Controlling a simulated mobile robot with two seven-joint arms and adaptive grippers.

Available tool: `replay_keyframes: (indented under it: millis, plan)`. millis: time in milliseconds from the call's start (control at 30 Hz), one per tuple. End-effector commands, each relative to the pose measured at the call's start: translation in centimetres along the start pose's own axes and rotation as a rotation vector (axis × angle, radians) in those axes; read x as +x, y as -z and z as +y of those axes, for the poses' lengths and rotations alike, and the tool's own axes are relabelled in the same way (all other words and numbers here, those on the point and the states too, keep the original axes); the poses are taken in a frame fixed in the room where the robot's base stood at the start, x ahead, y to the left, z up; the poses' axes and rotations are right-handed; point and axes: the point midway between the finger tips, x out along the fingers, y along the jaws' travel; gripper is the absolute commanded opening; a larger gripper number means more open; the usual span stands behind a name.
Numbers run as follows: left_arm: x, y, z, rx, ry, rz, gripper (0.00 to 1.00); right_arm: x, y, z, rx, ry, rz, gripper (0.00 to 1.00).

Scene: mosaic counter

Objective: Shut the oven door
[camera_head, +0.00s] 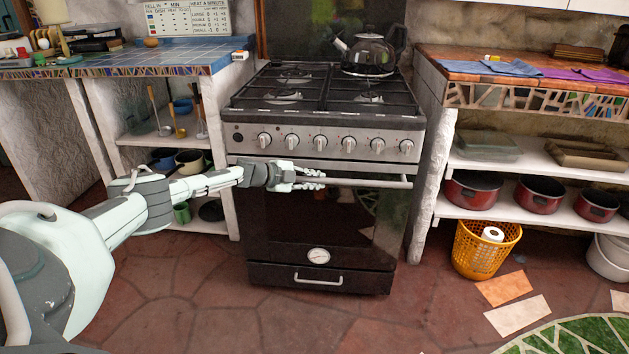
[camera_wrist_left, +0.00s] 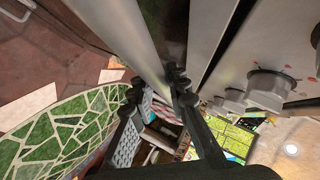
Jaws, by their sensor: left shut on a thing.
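The stove (camera_head: 325,150) stands between two counters, with its dark-glass oven door (camera_head: 270,215) upright at the front. The door looks shut or nearly shut; a small gap at its top edge cannot be ruled out. A silver bar handle (camera_head: 370,183) runs across the door's top. My left gripper (camera_head: 312,180) is shut on this handle near its middle and covers part of it. In the left wrist view the handle (camera_wrist_left: 125,35) runs down between my left fingers (camera_wrist_left: 157,84). My right gripper is not in view.
Several knobs (camera_head: 320,143) line the panel just above the handle. A kettle (camera_head: 370,55) stands on the hob. A yellow basket (camera_head: 484,248) stands right of the oven, under shelves with red pots (camera_head: 473,190). The floor (camera_head: 300,325) before the oven is clear.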

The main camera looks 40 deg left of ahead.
Motion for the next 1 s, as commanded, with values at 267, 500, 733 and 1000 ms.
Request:
replay_keyframes:
  millis: [267, 500, 733, 1000]
  plan:
    - [-0.1, -0.3, -1.4, -0.006, 0.028, -0.015, 0.0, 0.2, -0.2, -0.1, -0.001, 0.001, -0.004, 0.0]
    - [-0.1, -0.2, -1.3, -0.006, 0.027, -0.012, 0.36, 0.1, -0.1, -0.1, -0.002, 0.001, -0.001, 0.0]
    - [-0.1, -0.2, -1.0, -0.005, 0.02, -0.01, 0.36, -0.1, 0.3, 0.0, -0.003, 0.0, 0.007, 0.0]
    - [-1.9, -0.4, -0.8, -0.004, 0.017, -0.011, 0.36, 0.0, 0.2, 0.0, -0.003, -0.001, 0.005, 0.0]
